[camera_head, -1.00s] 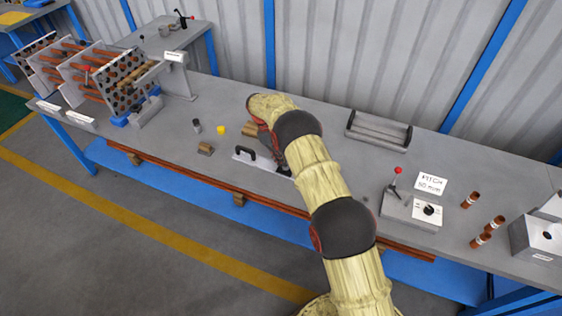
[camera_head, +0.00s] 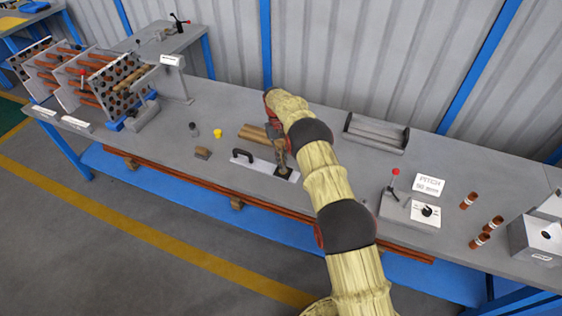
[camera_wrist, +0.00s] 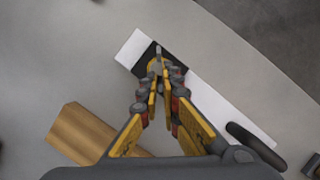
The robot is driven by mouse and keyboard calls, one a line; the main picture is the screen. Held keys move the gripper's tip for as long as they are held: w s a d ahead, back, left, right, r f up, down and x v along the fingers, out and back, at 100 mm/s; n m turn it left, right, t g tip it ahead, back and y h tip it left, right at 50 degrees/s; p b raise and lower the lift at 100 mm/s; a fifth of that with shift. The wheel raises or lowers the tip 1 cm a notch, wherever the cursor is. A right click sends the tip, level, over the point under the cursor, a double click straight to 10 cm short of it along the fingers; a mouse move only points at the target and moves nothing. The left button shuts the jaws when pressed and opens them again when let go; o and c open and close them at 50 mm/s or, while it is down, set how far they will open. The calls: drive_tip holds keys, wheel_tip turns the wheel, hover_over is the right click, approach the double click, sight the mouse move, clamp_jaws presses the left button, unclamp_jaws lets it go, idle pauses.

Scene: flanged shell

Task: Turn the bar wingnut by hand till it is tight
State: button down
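A pale plate (camera_head: 262,167) with a black handle lies on the bench, with a dark square patch at its right end. My gripper (camera_head: 285,172) points down over that dark patch. In the wrist view, my gripper (camera_wrist: 160,82) has its yellow-sided fingers close together, with a narrow gap between them. A small grey upright piece (camera_wrist: 158,54) shows at the fingertips over the dark patch; it may be the bar wingnut, but its shape is mostly hidden. I cannot tell whether the fingers press on it. The plate (camera_wrist: 232,108) runs off to the lower right.
A brown wooden block (camera_head: 252,133) lies behind the plate. A small block (camera_head: 203,153), a yellow cup (camera_head: 217,133) and a grey cylinder (camera_head: 193,129) stand to the left. A tube rack (camera_head: 105,85) fills the bench's left end.

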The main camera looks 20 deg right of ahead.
drive_tip(key=shift+r+m, duration=0.1)
drive_tip(key=shift+m, duration=0.2)
drive_tip(key=c, duration=2.1)
unclamp_jaws()
drive_tip(key=shift+o, duration=0.3)
drive_tip(key=v, duration=1.1)
drive_tip(key=shift+w+r, duration=0.15)
drive_tip(key=shift+r, duration=0.25)
drive_tip(key=shift+d, duration=0.15)
drive_tip(key=shift+w, duration=0.1)
